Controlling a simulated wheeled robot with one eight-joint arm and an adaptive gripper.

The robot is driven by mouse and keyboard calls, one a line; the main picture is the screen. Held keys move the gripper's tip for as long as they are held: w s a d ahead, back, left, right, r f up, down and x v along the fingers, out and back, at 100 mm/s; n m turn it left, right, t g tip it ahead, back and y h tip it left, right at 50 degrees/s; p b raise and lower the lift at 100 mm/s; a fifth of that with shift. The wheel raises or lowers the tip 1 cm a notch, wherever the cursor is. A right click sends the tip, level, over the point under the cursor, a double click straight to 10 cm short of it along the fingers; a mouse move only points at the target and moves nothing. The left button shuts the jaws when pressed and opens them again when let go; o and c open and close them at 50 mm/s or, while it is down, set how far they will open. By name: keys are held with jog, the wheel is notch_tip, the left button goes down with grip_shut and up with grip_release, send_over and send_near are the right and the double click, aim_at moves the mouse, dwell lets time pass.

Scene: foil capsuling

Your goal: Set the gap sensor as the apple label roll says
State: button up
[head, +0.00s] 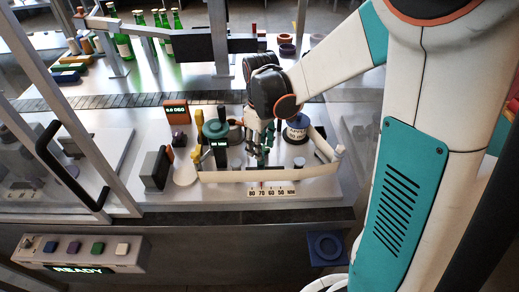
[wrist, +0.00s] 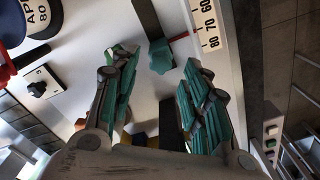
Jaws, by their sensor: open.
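The apple label roll (head: 297,127) is a white and blue roll at the right of the machine table. Its label, partly cut off in the wrist view (wrist: 38,28), reads 80. The gap sensor's teal knob (wrist: 161,57) sits on a dark bar, with a thin red pointer (wrist: 180,36) beside the scale (wrist: 209,24). The pointer stands near 70, slightly towards 80. The scale (head: 272,191) also shows in the head view, marked 80 to 50 MM. My gripper (wrist: 157,72) is open and empty, its fingertips either side of and just short of the knob. My wrist partly hides this area in the head view.
A control panel (head: 82,250) with several buttons and a READY display is at the front left. An orange-framed display (head: 176,112) reads 0.0 DEG. A pale strip (head: 270,174) runs across the table front. Green bottles (head: 140,38) stand behind.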

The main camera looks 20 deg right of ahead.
jog(key=shift+f, duration=1.2)
grip_shut()
jog(key=shift+w+a+b, duration=0.2)
jog(key=shift+w+a, duration=0.05)
jog(key=shift+a, duration=0.55)
jog(key=shift+w+a+b, duration=0.2)
jog(key=shift+w+a, duration=0.05)
jog(key=shift+a, duration=0.55)
jog(key=shift+d, duration=0.1)
grip_release()
jog(key=shift+r, duration=0.1)
